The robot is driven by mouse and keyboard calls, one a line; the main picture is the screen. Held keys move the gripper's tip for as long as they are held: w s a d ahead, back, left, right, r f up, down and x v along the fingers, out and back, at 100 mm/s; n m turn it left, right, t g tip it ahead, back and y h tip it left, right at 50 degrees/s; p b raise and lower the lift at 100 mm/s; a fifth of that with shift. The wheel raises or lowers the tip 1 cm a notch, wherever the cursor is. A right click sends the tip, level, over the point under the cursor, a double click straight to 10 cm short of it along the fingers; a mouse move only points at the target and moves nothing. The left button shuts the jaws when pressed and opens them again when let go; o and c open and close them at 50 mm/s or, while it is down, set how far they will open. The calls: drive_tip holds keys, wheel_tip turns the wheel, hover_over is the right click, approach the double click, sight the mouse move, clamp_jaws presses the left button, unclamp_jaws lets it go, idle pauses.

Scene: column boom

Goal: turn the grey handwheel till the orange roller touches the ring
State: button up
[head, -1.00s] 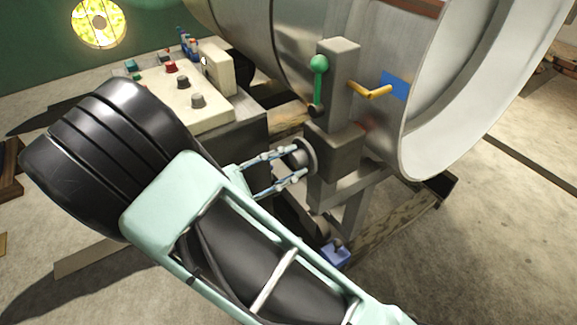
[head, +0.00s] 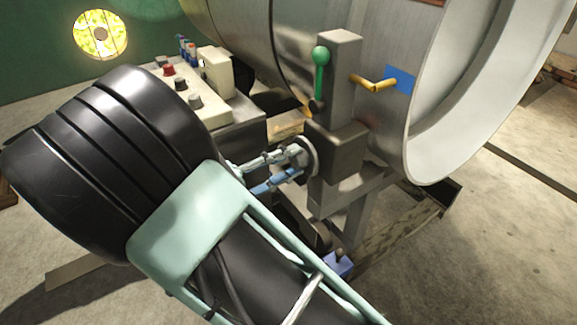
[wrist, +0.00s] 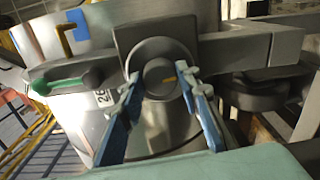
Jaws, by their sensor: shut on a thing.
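The grey handwheel (head: 311,157) is a small round wheel on the near side of a grey block. In the wrist view the handwheel (wrist: 150,49) is seen face on, with a yellow mark on its hub. My gripper (head: 298,163) has its blue-tipped fingers on opposite sides of the wheel. In the wrist view my gripper (wrist: 160,78) is shut on the wheel's round middle. The large pale grey ring (head: 425,150) stands at the right, behind the block. I cannot make out the orange roller clearly, nor whether it touches the ring.
A green-knobbed lever (head: 320,75) stands on the post above the wheel. A yellow bent handle (head: 374,84) sticks out beside a blue plate (head: 400,78). A control panel (head: 198,100) with knobs lies behind my arm. A blue block (head: 338,263) sits low near the frame.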

idle(0.3)
drive_tip(key=o, duration=1.1)
drive_tip(key=v, duration=1.2)
